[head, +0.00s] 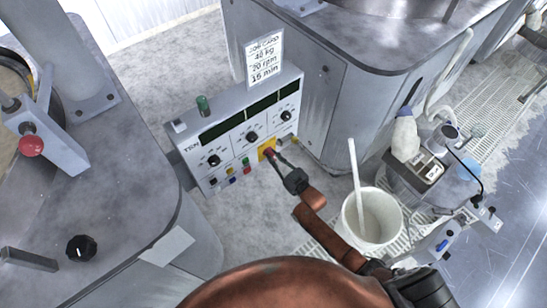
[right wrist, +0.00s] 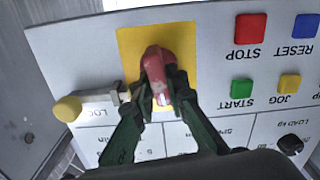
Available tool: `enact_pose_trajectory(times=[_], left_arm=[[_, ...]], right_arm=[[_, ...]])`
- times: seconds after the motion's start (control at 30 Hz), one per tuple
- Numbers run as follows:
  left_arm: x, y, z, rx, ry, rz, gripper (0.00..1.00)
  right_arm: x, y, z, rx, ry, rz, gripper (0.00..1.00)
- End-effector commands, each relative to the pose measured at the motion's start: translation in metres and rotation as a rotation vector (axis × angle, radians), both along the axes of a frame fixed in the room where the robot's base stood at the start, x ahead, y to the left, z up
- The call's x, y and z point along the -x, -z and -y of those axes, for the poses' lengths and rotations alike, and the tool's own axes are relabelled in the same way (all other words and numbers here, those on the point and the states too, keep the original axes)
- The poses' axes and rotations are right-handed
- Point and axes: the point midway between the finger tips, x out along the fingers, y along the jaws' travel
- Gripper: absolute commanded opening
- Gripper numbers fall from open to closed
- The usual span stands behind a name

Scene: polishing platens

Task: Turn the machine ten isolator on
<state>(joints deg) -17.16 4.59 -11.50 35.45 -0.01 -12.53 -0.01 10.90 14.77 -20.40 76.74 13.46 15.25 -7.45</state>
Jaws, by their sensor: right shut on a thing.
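The machine ten control panel (head: 225,137), marked "TEN", stands at the upper middle of the head view. Its isolator is a red handle (right wrist: 157,68) on a yellow plate (right wrist: 130,50), seen close up in the right wrist view. My right gripper (head: 275,160) reaches the panel's lower right part, and its fingers (right wrist: 157,95) are shut on the red handle, one on each side. The handle's lower end is partly hidden between the fingertips. The handle appears to stand upright in the right wrist picture. My left gripper does not show.
A yellow-ended lock piece (right wrist: 68,108) sits beside the yellow plate. The red STOP (right wrist: 249,28) and green START (right wrist: 241,90) buttons are close by. A white bucket (head: 389,238) with a stick stands right of my arm. A cluttered cart (head: 412,187) is further right.

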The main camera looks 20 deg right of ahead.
Motion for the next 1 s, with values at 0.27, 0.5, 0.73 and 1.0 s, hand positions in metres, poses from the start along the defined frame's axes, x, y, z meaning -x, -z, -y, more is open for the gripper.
enact_pose_trajectory(times=[0.27,0.5,0.73,1.0], left_arm=[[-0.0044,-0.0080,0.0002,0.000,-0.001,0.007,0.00],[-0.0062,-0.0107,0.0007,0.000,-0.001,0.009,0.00],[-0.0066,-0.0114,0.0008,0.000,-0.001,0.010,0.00],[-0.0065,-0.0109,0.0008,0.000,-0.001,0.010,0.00]], right_arm=[[0.0001,0.0001,0.0022,-0.247,0.000,-0.092,0.00],[-0.0002,0.0012,0.0034,-0.460,0.000,-0.169,0.00],[-0.0005,0.0026,0.0046,-0.648,0.001,-0.238,0.00],[-0.0008,0.0038,0.0055,-0.807,0.002,-0.297,0.00]])
